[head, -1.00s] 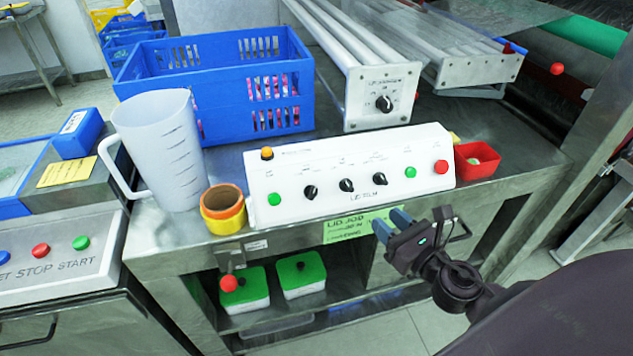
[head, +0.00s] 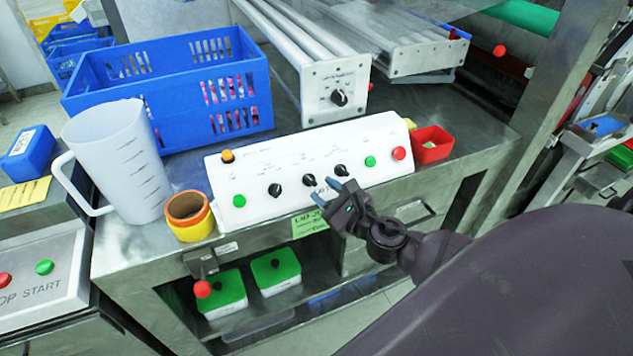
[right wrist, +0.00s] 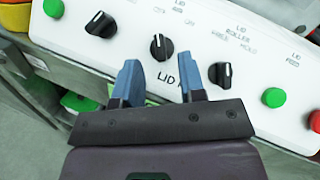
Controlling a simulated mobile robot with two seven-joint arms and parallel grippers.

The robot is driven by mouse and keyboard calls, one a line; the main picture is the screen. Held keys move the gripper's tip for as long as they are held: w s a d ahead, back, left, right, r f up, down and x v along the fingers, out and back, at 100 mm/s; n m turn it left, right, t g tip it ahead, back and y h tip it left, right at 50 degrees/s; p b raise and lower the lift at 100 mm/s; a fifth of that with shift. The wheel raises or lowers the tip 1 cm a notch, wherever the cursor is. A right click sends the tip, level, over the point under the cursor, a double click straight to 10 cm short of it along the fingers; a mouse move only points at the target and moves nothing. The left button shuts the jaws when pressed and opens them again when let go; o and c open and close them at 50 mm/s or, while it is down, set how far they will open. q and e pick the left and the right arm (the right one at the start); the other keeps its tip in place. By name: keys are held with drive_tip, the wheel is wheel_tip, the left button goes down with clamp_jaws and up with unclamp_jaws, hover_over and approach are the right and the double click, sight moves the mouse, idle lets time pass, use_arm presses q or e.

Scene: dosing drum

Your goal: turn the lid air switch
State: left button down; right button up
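The white lid control panel (head: 255,209) carries three black rotary knobs: left (head: 275,190), middle (head: 309,180) and right (head: 341,171). The small labels are too blurred for me to tell surely which knob is the lid air switch. My right gripper (head: 326,191) is open and empty in front of the panel. In the right wrist view its blue fingers (right wrist: 173,80) are spread. The middle knob (right wrist: 161,47) shows just beyond the gap between them, its pointer roughly upright. The right knob (right wrist: 220,73) shows by the right fingertip. My left gripper is out of view.
A green button (head: 239,201) and an orange one (head: 227,156) sit at the panel's left, green (head: 370,161) and red (head: 399,153) ones at its right. A yellow-orange cup (head: 190,229), white jug (head: 118,160), blue crate (head: 170,120) and red bin (head: 432,147) stand close around it.

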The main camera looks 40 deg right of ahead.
sight(314, 183)
drive_tip(key=shift+w+a, duration=0.15)
drive_tip(key=shift+w, duration=1.6)
drive_tip(key=c, duration=0.6)
drive_tip(key=shift+s+r, duration=0.1)
drive_tip(key=shift+s, duration=0.05)
clamp_jaws()
